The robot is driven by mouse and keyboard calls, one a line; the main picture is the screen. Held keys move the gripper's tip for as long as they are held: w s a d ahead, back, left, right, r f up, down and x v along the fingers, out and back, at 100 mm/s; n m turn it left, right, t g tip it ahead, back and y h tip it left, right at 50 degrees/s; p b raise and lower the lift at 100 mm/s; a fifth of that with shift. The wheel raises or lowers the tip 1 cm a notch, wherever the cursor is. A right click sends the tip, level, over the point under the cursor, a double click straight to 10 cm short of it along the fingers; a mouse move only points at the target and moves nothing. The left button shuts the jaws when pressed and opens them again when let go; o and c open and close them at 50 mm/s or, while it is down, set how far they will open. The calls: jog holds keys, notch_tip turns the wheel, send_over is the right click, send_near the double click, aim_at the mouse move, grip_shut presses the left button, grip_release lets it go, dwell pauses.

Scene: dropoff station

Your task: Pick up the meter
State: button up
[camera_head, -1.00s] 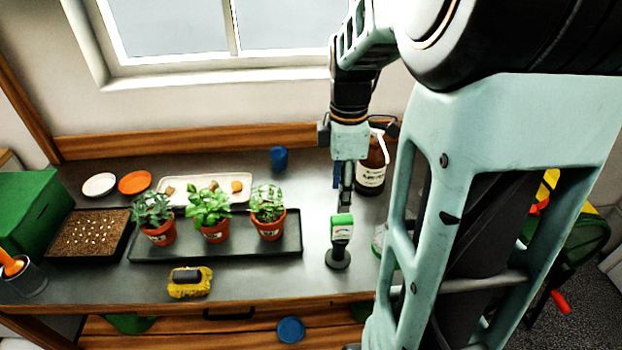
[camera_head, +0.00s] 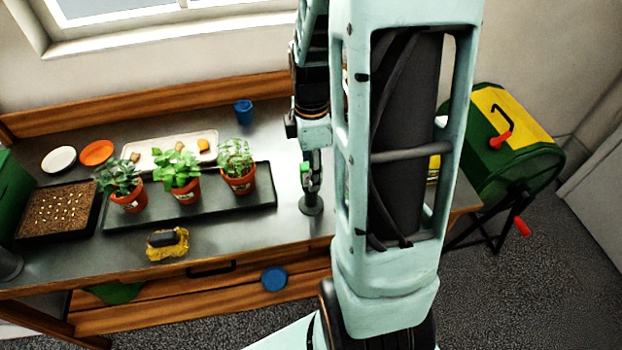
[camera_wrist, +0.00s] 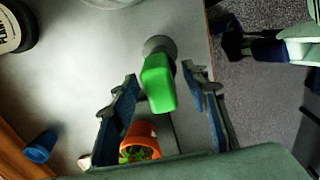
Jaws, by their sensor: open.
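The meter shows a green head (camera_wrist: 158,84) and a dark round base in the wrist view. In the head view its base (camera_head: 311,206) stands on the bench near the front edge, and my gripper hides most of its upper part. My gripper (camera_head: 312,172) is at the meter's head, pointing down. In the wrist view the two fingers of my gripper (camera_wrist: 161,74) are spread, with the green head between them.
A black tray (camera_head: 262,202) with several potted plants lies left of the meter. A blue cup (camera_head: 243,112) stands behind.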

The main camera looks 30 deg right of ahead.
grip_shut()
jog(key=shift+r, duration=0.15)
